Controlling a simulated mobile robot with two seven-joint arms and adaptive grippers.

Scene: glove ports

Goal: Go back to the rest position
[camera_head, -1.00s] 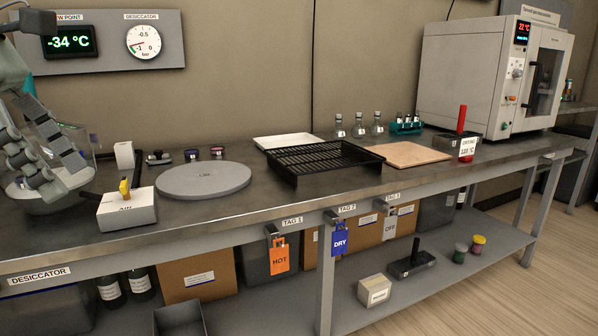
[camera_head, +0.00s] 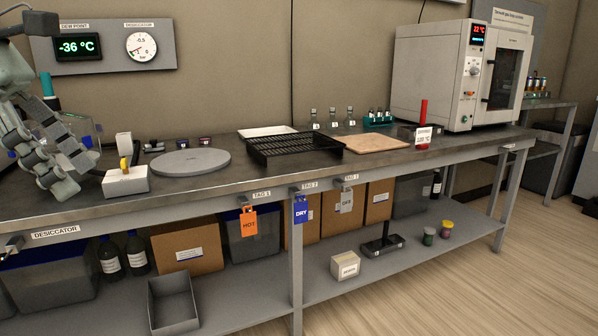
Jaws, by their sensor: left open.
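My left gripper (camera_head: 66,178) shows at the left of the head view, above the left end of the bench. Its fingers are spread and nothing is between them. It covers part of a clear glass vessel (camera_head: 88,130) behind it. A white box with a yellow lever (camera_head: 126,181) stands on the bench just right of the fingers, apart from them as far as I can see. My right gripper is not in view.
On the bench (camera_head: 215,183) are a grey round lid (camera_head: 180,162), a black rack (camera_head: 290,150), a wooden board (camera_head: 375,144) and a white oven (camera_head: 455,75). Hanging tags line the front edge. The lower shelf holds boxes and an open grey bin (camera_head: 172,305). The floor at right is clear.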

